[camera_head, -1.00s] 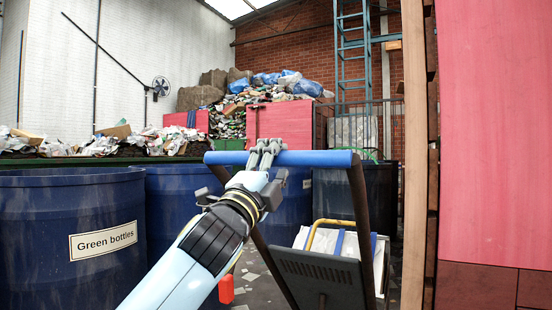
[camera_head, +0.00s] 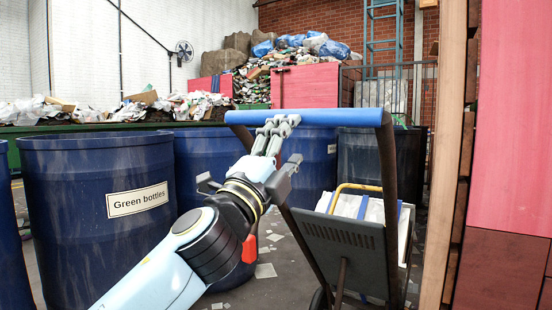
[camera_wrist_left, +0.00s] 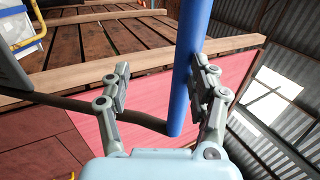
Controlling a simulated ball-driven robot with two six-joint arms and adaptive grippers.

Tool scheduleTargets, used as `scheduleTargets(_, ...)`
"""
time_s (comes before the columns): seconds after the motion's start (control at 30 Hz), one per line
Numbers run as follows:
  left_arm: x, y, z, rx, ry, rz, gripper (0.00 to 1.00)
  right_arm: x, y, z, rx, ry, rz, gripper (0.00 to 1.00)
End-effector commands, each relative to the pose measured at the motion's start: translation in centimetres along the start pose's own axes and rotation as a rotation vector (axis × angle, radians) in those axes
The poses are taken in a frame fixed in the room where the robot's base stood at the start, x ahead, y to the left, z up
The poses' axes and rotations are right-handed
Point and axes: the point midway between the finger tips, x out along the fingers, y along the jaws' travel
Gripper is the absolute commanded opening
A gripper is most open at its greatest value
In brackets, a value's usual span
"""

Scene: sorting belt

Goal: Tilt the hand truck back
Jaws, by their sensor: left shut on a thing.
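The hand truck (camera_head: 335,240) stands in front of me, right of centre in the head view, with dark side rails, a grey back plate and a blue crossbar handle (camera_head: 335,117) on top. My left gripper (camera_head: 277,128) is shut on the blue handle, left of its middle. In the left wrist view the blue bar (camera_wrist_left: 188,60) runs between the two fingers. A white load with blue bands (camera_head: 372,208) and a yellow handle shows behind the back plate. The truck's lower end is mostly cut off. My right gripper is not in view.
A blue bin labelled "Green bottles" (camera_head: 95,195) stands at the left, with more blue bins behind the handle. A dark bin (camera_head: 385,160) stands beyond the truck. A wooden post (camera_head: 450,150) and red panel (camera_head: 515,130) close off the right. Litter lies on the floor.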

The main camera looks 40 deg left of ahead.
Motion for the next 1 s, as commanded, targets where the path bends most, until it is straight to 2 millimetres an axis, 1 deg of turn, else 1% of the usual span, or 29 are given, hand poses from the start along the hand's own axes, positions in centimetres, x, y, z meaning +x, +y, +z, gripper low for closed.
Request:
scheduleTargets(0.03, -0.8, 0.4, 0.0, 0.003, -0.001, 0.008, 0.51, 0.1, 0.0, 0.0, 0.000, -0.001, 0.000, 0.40)
scheduleTargets(0.2, -2.8, 0.1, 0.0, 0.002, 0.001, 0.003, 0.51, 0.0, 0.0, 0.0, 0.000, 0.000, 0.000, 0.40)
scheduleTargets(0.4, -4.3, 0.0, -0.1, 0.000, 0.001, -0.001, 0.51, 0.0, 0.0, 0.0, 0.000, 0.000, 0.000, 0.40)
scheduleTargets(0.6, -4.8, -0.1, -0.1, -0.001, 0.003, -0.004, 0.51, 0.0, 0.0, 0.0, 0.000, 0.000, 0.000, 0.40)
scheduleTargets(1.0, -4.8, -0.2, -0.1, -0.001, 0.003, -0.005, 0.51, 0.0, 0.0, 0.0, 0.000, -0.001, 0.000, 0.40)
